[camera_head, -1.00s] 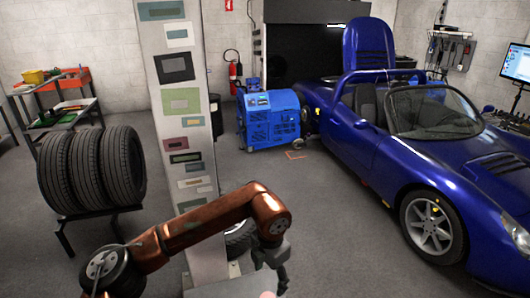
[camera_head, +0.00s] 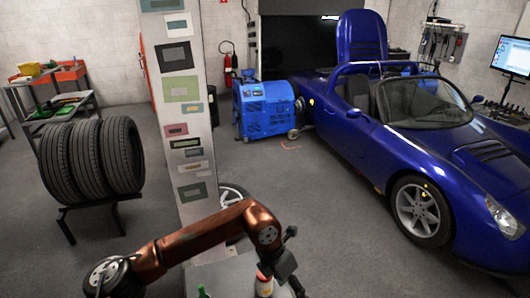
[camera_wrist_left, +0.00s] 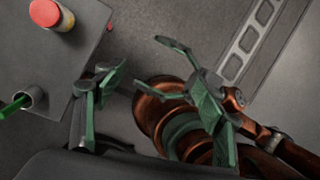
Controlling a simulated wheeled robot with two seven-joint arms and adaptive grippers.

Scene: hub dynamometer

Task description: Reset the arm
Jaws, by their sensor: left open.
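My left arm (camera_head: 205,235), orange-brown, comes in from the left at the bottom of the head view. It bends down at a grey wrist (camera_head: 280,262), beside a grey-topped stand (camera_head: 235,275). In the left wrist view my left gripper (camera_wrist_left: 140,55) has its two green-padded fingers spread apart with nothing between them. The fingers are over the floor, right of the stand's edge (camera_wrist_left: 75,65).
A red-capped item (camera_wrist_left: 47,14) and a cup with a green handle (camera_wrist_left: 30,98) are on the stand. A post with several panels (camera_head: 185,110) rises behind. Tyres (camera_head: 92,160) stand left, a blue car (camera_head: 380,130) right. Open floor (camera_head: 325,215) lies between post and car.

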